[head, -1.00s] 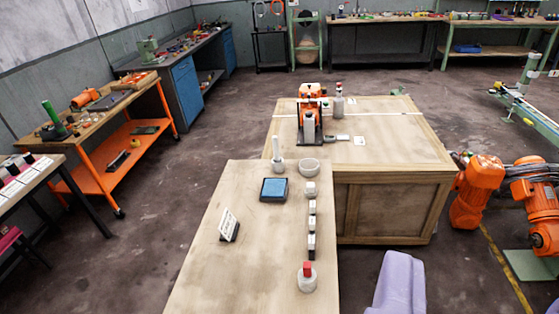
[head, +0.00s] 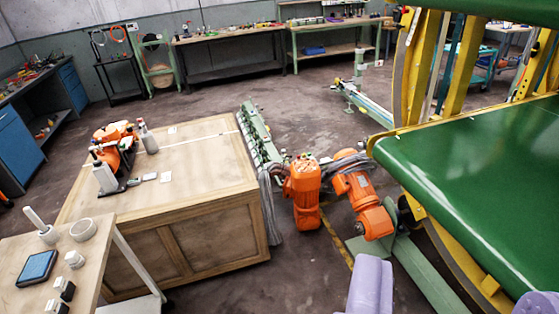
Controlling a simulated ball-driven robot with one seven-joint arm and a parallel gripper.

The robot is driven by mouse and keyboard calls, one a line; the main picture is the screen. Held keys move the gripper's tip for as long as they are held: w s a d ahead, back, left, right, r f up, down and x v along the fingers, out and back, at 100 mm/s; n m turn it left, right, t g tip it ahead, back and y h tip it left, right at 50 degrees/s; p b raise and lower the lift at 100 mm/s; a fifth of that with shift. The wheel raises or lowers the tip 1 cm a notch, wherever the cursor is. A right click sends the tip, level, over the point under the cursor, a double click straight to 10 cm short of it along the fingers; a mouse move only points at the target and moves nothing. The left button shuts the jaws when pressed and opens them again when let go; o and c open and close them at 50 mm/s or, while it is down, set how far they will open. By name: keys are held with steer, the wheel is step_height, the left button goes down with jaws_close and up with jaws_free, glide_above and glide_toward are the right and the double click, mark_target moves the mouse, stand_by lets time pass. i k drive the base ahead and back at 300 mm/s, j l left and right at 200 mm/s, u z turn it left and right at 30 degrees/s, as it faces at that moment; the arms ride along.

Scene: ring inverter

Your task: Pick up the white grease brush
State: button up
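A slim white upright piece (head: 40,225), thicker at its foot, stands at the far end of the light wooden table (head: 22,252) at lower left. It may be the white grease brush, but it is too small to tell for sure. On the big wooden crate (head: 195,180) stand a white bottle-like item (head: 103,177) beside an orange tool (head: 117,143) and a grey-white bottle (head: 147,138). My gripper is not recognisable; only lavender parts of mine show at the bottom edge.
A white ring-shaped bowl (head: 83,229), a blue pad (head: 37,268) and small blocks (head: 65,289) share the table. Orange motor units (head: 304,190) stand right of the crate. A green-topped yellow machine (head: 480,165) fills the right. Open floor lies behind the crate.

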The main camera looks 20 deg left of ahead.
mark_target(31, 215)
steer(key=i+u, duration=0.45)
steer(key=i, duration=0.15)
steer(key=i+l+u, duration=0.4)
steer(key=i, duration=0.15)
steer(key=i+j+u, duration=0.1)
steer(key=i+u, duration=0.7)
steer(key=i+l+u, duration=0.2)
steer(key=i+u, duration=0.85)
steer(key=u, duration=0.25)
steer(key=i+l+u, duration=0.2)
steer(key=u, duration=0.25)
steer(key=i+l+u, duration=0.45)
steer(key=k+j, duration=0.1)
